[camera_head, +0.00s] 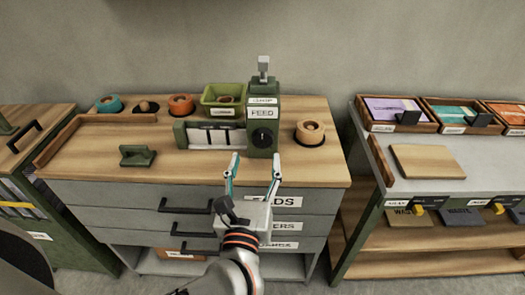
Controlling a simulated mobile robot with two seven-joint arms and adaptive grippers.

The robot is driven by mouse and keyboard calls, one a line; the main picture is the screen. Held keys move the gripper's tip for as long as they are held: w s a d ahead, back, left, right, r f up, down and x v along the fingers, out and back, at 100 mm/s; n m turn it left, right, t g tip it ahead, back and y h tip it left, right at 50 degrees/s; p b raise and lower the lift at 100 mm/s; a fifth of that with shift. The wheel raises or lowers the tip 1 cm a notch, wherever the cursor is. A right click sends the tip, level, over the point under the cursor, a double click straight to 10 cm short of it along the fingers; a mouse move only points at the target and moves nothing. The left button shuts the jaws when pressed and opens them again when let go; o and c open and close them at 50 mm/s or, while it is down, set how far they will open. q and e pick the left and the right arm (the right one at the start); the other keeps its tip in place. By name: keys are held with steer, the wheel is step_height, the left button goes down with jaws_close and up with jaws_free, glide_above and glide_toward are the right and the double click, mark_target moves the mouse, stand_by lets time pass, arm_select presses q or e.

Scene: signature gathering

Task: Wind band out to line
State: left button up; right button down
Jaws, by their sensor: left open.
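A dark green machine (264,118) stands at the back of the wooden bench, with labels reading CHOP and FEED. A black round knob (262,137) is on its front, and a grey lever (263,66) stands up on top. To its left a low green-framed holder (182,135) carries a pale band (212,138) with dark marks; which mark is the line I cannot tell. My left gripper (255,165) is open and empty, its two fingers spread just in front of and below the knob, apart from it as far as I can see. My right gripper is not in view.
A green bin (224,95) stands behind the holder. Coloured rolls (181,104) sit at the back left, and a tan roll (310,132) is right of the machine. A green block with a handle (137,155) lies front left. A shelf unit (440,165) with trays stands right.

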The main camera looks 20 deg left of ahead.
mark_target(262, 143)
arm_select(q)
steer(key=shift+n+g, duration=0.3)
steer(key=shift+n, duration=0.1)
steer(key=w, duration=0.2)
steer(key=w+f, duration=0.1)
steer(key=w, duration=0.2)
steer(key=w+a, duration=0.1)
steer(key=w, duration=0.1)
steer(key=shift+w+f, duration=0.25)
steer(key=shift+w, duration=0.05)
steer(key=shift+p, duration=0.3)
steer(key=c, duration=1.1)
